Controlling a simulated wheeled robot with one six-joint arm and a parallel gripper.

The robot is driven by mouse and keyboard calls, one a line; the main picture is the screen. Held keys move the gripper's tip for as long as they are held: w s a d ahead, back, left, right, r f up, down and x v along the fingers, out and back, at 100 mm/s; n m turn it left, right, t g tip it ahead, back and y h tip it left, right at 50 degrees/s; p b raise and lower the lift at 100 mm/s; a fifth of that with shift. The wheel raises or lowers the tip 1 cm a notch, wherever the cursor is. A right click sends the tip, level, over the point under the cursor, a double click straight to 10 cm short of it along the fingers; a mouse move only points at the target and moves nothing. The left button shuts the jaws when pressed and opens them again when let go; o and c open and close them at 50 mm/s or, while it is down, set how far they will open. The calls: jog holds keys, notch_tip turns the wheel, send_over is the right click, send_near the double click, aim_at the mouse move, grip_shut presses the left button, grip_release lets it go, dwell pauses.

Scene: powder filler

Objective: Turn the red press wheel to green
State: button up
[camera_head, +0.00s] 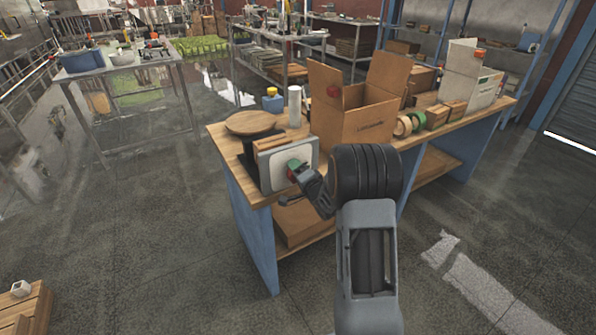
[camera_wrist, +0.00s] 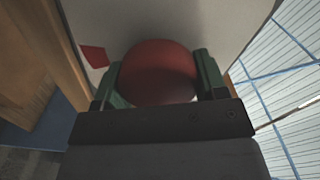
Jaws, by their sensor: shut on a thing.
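The red press wheel (camera_wrist: 158,72) is a round red knob on the pale front plate of the press, and it fills the middle of the wrist view. My gripper (camera_wrist: 160,84) is shut on it, with one green finger on each side. A small red mark (camera_wrist: 95,56) shows on the plate to the left of the wheel. In the head view the press's pale plate (camera_head: 274,165) faces the front at the bench's left end. My gripper (camera_head: 296,169) reaches it there and mostly hides the wheel. I see no green mark beside the wheel.
The press stands on a wooden bench (camera_head: 462,128) with blue legs. A round wooden board (camera_head: 250,122), an open cardboard box (camera_head: 352,115), a white cylinder (camera_head: 295,105) and tape rolls (camera_head: 403,126) are on or above the bench.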

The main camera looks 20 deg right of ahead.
jog(key=m+p, duration=0.1)
jog(key=m, duration=0.4)
jog(key=shift+f+m, duration=0.15)
jog(key=shift+m, duration=0.45)
jog(key=o, duration=0.9)
jog(key=shift+o, duration=0.2)
jog(key=s+d, duration=0.1)
jog(key=s, duration=1.2)
jog(key=shift+s+d, duration=0.3)
jog(key=shift+s, duration=0.05)
